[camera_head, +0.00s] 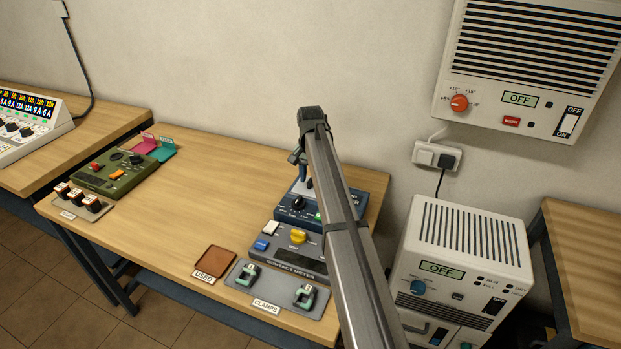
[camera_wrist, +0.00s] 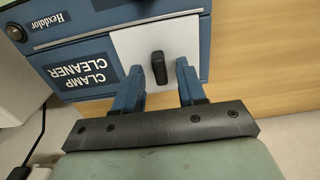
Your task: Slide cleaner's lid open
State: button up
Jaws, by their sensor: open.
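The clamp cleaner (camera_wrist: 95,45) is a blue box labelled CLAMP CLEANER, upside down in the wrist view. In the head view the cleaner (camera_head: 285,213) stands at the back right of the wooden table, partly hidden by my arm. Its pale lid (camera_wrist: 185,35) carries a black upright handle (camera_wrist: 158,62). My gripper (camera_wrist: 161,72) is open, with one blue finger on each side of the handle in the picture. Whether either finger touches the handle I cannot tell.
In front of the cleaner stands the contact meter (camera_head: 285,262), then a clamps tray (camera_head: 275,296) with two green clamps and a brown USED tray (camera_head: 213,262). A green device (camera_head: 117,175) sits at the left. The table's middle is clear. A white cabinet (camera_head: 462,250) stands right.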

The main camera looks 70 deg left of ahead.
jog(key=shift+f, duration=0.4)
grip_shut()
dwell(0.5)
